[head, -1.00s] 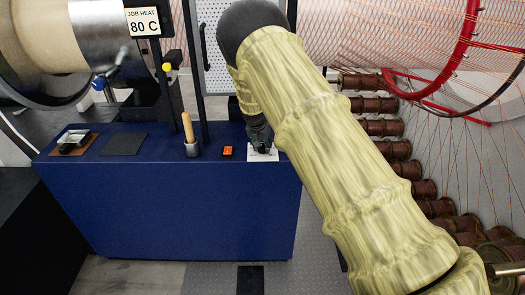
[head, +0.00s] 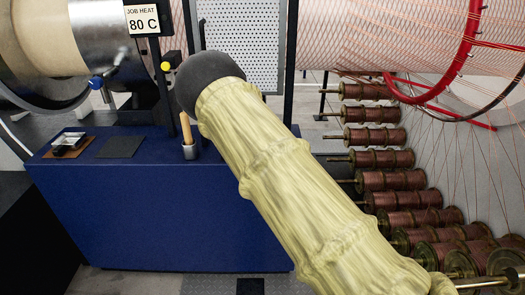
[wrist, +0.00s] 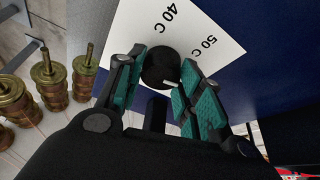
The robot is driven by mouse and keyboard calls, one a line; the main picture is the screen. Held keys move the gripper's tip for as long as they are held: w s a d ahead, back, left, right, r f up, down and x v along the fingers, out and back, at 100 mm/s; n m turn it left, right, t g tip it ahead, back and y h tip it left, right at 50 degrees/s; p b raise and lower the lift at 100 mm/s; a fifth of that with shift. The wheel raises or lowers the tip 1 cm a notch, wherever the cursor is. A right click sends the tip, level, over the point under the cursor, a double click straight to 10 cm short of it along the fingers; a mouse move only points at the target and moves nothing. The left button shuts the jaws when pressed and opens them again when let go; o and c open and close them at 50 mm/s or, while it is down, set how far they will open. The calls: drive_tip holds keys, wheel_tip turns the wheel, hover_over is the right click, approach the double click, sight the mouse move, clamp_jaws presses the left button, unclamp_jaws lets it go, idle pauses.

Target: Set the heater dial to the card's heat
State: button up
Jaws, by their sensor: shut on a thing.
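The heat card (head: 142,21) at the top left of the head view reads "JOB HEAT 80 C". In the wrist view the heater dial is a round black knob (wrist: 158,66) with a short white mark on its lower right. It sits on a white scale plate (wrist: 205,22), where "40 C" and "50 C" show; the rest of the scale is hidden. My gripper (wrist: 162,84) is shut on the dial, with teal finger pads on either side of it. My own arm hides the dial and gripper in the head view.
A blue cabinet (head: 170,215) carries a wooden-handled tool in a metal cup (head: 190,151), a dark square pad (head: 121,146) and a small metal item on a brown mat (head: 69,140). Several copper-coloured spools (head: 385,158) stand at the right. A red-rimmed wheel (head: 440,90) hangs above them.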

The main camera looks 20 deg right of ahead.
drive_tip(key=shift+m+g, duration=0.3)
drive_tip(key=shift+m, duration=0.5)
drive_tip(key=shift+b, duration=0.3)
drive_tip(key=o, duration=1)
drive_tip(key=shift+w+a+r, duration=0.1)
drive_tip(key=shift+a+r, duration=0.1)
drive_tip(key=shift+r, duration=0.3)
drive_tip(key=v, duration=0.4)
drive_tip(key=shift+r, duration=0.15)
drive_tip(key=a, duration=0.4)
drive_tip(key=w+a, duration=0.1)
drive_tip(key=a, duration=0.7)
drive_tip(key=shift+w+f, duration=0.2)
drive_tip(key=shift+w, duration=0.2)
